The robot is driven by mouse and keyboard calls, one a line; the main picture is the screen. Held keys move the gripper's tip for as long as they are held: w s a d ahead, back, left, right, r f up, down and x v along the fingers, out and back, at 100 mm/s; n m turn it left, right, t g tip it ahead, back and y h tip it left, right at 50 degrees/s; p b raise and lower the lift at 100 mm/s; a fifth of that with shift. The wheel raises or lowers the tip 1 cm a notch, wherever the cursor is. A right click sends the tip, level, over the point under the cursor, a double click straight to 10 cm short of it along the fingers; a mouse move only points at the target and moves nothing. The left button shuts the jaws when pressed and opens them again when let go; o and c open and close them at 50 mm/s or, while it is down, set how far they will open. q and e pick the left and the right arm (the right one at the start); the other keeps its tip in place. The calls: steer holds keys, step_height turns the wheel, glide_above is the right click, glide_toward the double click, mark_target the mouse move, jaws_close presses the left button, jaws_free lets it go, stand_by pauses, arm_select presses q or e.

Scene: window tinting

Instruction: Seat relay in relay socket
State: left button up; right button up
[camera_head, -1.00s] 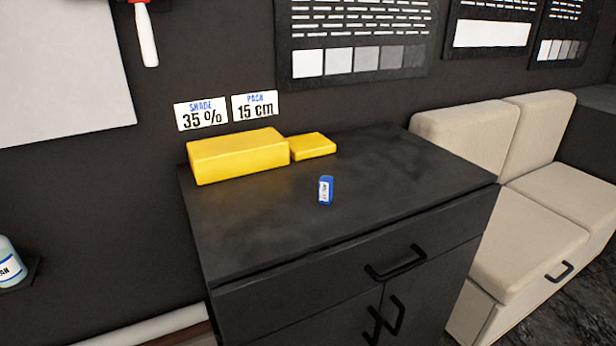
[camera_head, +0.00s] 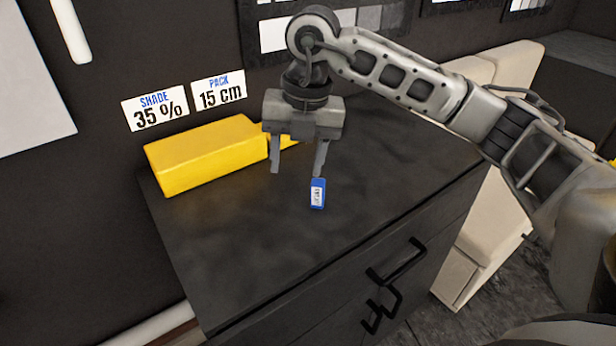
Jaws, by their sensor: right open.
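A small blue block with a white label, which looks like the relay (camera_head: 317,194), stands on the dark cabinet top (camera_head: 235,245). My right gripper (camera_head: 296,173) points down above the cabinet top, open and empty. Its right finger is just above or behind the relay in the picture; I cannot tell whether they touch. The left finger hangs to the left over bare surface. No relay socket can be made out. My left gripper is not in view.
A large yellow block (camera_head: 205,155) lies at the back left of the cabinet top. A smaller yellow block (camera_head: 290,141) is mostly hidden behind my right gripper. Black handles (camera_head: 398,262) stick out of the cabinet front. A cream seat (camera_head: 480,235) stands to the right.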

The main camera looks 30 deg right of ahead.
mark_target(318, 183)
steer(key=w+d+r+m+h, duration=0.2)
steer(key=d, duration=0.4)
steer(key=shift+t, duration=0.3)
steer(key=f, duration=0.5)
steer(key=f+p, duration=0.1)
steer(key=f, duration=0.2)
steer(key=shift+w+d+f, duration=0.1)
steer(key=shift+w+f, duration=0.2)
steer(key=shift+f, duration=0.05)
steer(key=shift+w+d+f+p, duration=0.1)
steer(key=shift+w+f+p, duration=0.1)
steer(key=shift+f, duration=0.75)
steer(key=shift+w+f+p, duration=0.2)
steer(key=shift+f, duration=0.7)
steer(key=shift+w+d+f+p, duration=0.1)
steer(key=shift+w+f+p, duration=0.1)
steer(key=shift+f, duration=0.75)
steer(key=c, duration=0.8)
steer(key=shift+c, duration=1.4)
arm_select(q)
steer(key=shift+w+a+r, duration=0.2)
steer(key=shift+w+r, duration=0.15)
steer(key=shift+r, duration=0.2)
arm_select(e)
jaws_close()
steer(key=shift+r, duration=0.15)
